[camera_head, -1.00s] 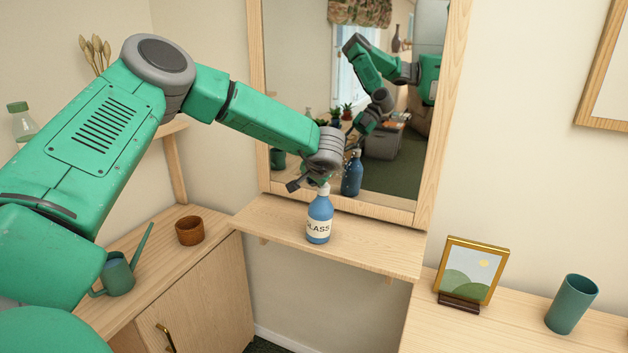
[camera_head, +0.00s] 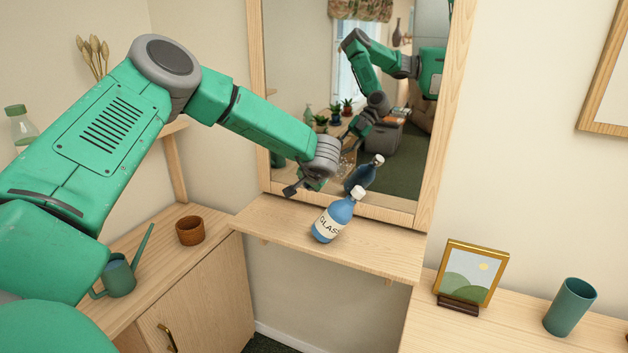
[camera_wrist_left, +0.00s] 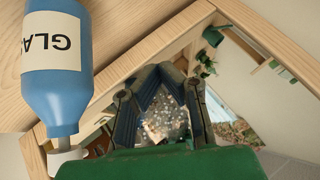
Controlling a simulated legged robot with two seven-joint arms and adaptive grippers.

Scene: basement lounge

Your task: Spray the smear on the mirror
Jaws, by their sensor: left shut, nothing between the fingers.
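The blue spray bottle (camera_head: 336,217) with a white top and a "GLASS" label leans to the right on the wooden shelf (camera_head: 268,227) below the mirror (camera_head: 300,50). In the left wrist view the bottle (camera_wrist_left: 57,70) is at the left, upside down, outside the fingers. My left gripper (camera_head: 297,189) is shut and empty, up and left of the bottle, close to the mirror. In the left wrist view its fingers (camera_wrist_left: 161,72) meet at their tips. A speckled whitish smear (camera_wrist_left: 165,121) shows between them. In the head view the smear (camera_head: 346,160) is partly behind my wrist.
A watering can (camera_head: 119,275) and a brown pot (camera_head: 190,231) stand on the left cabinet. A gold picture frame (camera_head: 469,273) and a teal cup (camera_head: 570,307) stand on the right surface. The shelf's right part is clear.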

